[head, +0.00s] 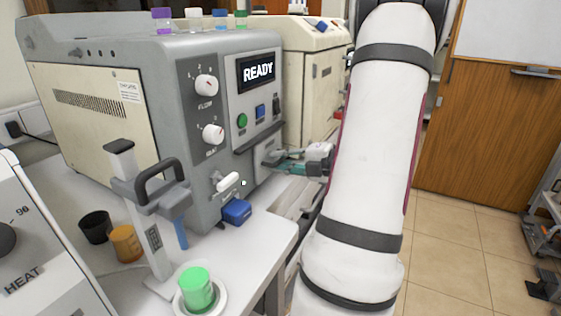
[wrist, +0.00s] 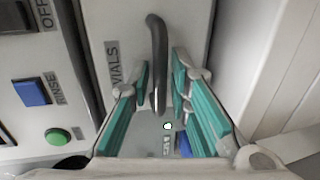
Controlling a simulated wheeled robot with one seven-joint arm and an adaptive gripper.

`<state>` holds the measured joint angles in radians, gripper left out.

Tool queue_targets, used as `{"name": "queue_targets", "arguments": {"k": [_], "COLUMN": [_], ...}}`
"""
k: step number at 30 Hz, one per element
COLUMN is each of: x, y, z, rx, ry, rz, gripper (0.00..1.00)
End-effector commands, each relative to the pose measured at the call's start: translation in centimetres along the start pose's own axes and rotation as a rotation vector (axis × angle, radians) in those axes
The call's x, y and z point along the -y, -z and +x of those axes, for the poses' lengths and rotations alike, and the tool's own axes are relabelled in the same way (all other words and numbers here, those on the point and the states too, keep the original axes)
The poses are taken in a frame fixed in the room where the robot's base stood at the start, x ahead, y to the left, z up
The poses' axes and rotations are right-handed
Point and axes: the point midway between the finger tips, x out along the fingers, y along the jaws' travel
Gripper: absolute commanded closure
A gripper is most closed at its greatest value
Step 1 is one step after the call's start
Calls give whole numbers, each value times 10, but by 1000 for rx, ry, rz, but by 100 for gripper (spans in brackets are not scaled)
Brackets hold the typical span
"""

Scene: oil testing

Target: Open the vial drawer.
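The vial drawer (wrist: 190,30) is a grey panel marked VIALS in the wrist view, with a dark curved bar handle (wrist: 156,45) on its front. My gripper (wrist: 161,84) has teal finger pads, one on each side of the handle's lower end. The fingers are apart, with the handle between them; the right pad looks closer to the bar, and contact cannot be told. In the head view my gripper (head: 272,160) is at the lower right of the machine's front, by the drawer, which is small and partly hidden there. The drawer looks shut.
The grey machine (head: 183,100) shows READY on its display (head: 257,72). Its front has knobs, green and blue buttons and a white lever (head: 229,181). A green-filled cup (head: 197,288) stands at the bench's front. Capped vials stand on top.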

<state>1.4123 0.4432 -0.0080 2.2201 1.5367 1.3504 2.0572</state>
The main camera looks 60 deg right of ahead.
Motion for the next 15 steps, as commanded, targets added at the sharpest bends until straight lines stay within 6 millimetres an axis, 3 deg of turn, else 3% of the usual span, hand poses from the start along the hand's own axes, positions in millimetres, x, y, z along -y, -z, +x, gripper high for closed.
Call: {"name": "queue_targets", "arguments": {"k": [3, 6, 15], "x": [0, 0, 0], "y": [0, 0, 0], "z": [0, 0, -2], "rx": [0, 0, 1], "ry": [0, 0, 0], "rz": [0, 0, 1], "gripper": [82, 100, 100]}}
